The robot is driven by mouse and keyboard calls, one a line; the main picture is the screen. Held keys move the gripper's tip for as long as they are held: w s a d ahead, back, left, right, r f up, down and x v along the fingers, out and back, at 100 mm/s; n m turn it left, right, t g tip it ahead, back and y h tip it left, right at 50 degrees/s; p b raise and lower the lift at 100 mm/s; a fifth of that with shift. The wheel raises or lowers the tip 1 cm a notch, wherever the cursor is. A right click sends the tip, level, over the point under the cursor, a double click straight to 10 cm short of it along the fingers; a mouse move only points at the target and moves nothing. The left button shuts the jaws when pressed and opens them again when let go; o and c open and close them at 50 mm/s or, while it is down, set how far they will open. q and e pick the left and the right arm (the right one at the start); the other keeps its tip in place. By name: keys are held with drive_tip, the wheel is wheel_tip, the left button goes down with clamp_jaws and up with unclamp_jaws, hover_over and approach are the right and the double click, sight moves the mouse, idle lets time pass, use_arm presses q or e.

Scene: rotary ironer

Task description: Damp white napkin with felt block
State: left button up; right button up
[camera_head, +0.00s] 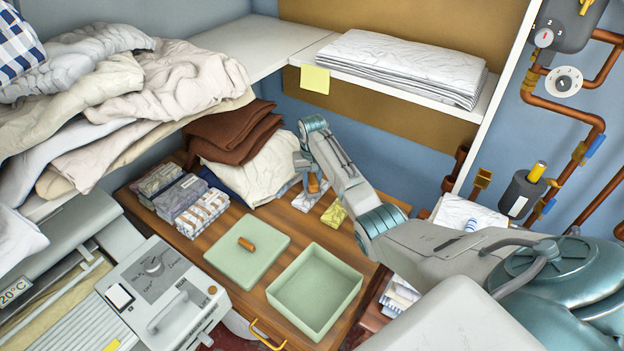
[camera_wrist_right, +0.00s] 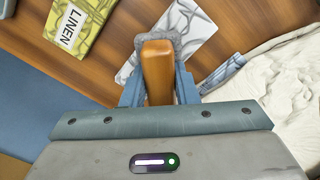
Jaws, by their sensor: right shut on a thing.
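My right gripper (camera_head: 313,180) is over the wooden table, near the cloth pile. In the right wrist view its jaws (camera_wrist_right: 158,88) are shut on the brown wooden handle of a block (camera_wrist_right: 158,65) with a grey felt rim. A flat white napkin (camera_wrist_right: 203,32) with grey vein-like marks lies under and beyond the block; it also shows in the head view (camera_head: 303,203), partly covered by the gripper. The felt overlaps the napkin in view, but I cannot tell whether they touch. My left gripper is not in view.
A yellow LINEN packet (camera_wrist_right: 75,28) lies near the napkin. A green open box (camera_head: 315,290) and green lid (camera_head: 247,252) stand in front on the table. Folded cloth stacks (camera_head: 185,200) are left, a cream cloth pile (camera_head: 262,170) behind. The ironer (camera_head: 160,295) is front left.

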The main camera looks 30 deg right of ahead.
drive_tip(key=shift+f, duration=0.5)
idle(0.7)
idle(1.9)
wheel_tip(320, 180, up, 7)
drive_tip(key=p, duration=0.8)
idle(0.4)
drive_tip(key=shift+s, duration=0.1)
